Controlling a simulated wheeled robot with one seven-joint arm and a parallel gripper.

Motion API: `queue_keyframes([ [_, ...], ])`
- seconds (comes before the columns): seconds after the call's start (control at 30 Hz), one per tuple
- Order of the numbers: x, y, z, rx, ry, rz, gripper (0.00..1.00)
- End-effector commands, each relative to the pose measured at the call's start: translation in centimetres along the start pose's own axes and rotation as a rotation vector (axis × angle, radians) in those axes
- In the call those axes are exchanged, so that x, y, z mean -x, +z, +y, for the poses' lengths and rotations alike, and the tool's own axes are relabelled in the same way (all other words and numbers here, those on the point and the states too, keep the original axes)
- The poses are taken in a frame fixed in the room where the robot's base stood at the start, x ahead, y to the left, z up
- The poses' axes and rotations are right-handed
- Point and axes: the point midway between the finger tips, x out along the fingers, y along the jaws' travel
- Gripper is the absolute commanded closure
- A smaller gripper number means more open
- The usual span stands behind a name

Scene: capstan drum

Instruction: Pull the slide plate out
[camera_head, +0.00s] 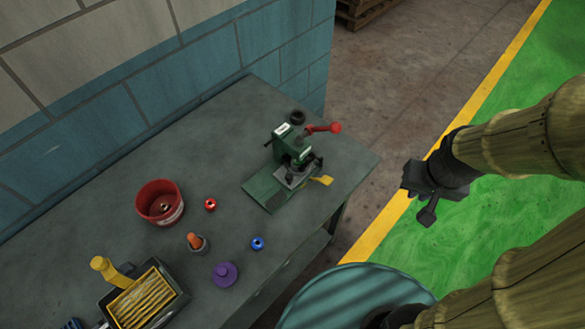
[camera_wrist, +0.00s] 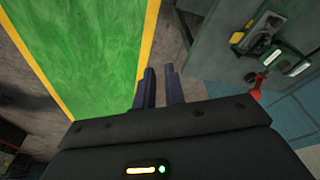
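A green press (camera_head: 292,152) with a red-knobbed lever stands on the workbench, near its right end. A grey slide plate (camera_head: 291,180) sits low in the press, and a yellow tab (camera_head: 322,180) sticks out at its right side. Part of the plate is hidden by the press. The yellow tab also shows in the wrist view (camera_wrist: 238,38), at the upper right. My gripper (camera_head: 416,195) is in the air to the right of the bench, apart from the press. In the wrist view its two dark fingers (camera_wrist: 160,85) stand a little apart with nothing between them.
The workbench (camera_head: 130,215) also bears a red tub (camera_head: 159,203), a purple piece (camera_head: 225,274), a small red ring (camera_head: 210,204), a blue ring (camera_head: 257,243) and a tray with yellow strips (camera_head: 140,295). A teal round drum (camera_head: 345,295) stands at the front. Space between gripper and press looks clear.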

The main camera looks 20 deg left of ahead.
Motion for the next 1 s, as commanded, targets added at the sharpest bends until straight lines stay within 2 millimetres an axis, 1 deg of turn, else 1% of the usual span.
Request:
queue_keyframes([
  [0.03, 0.0, -0.1, -0.1, 0.014, -0.001, -0.001, 0.78],
  [0.13, -0.1, -0.8, -0.8, 0.095, -0.006, -0.007, 0.59],
  [0.17, -0.2, -1.1, -1.1, 0.136, -0.008, -0.009, 0.57],
  [0.27, -0.5, -2.5, -2.6, 0.327, -0.020, -0.023, 0.57],
  [0.37, -0.8, -4.0, -4.7, 0.574, -0.037, -0.039, 0.57],
  [0.6, -1.6, -7.0, -10.6, 1.182, -0.090, -0.066, 0.57],
  [0.67, -1.8, -7.6, -12.2, 1.334, -0.105, -0.071, 0.57],
  [0.8, -2.3, -8.6, -16.1, 1.687, -0.145, -0.076, 0.57],
  [0.87, -2.5, -8.9, -17.9, 1.838, -0.164, -0.076, 0.57],
  [1.0, -2.9, -9.1, -22.1, 2.189, -0.213, -0.071, 0.57],
])
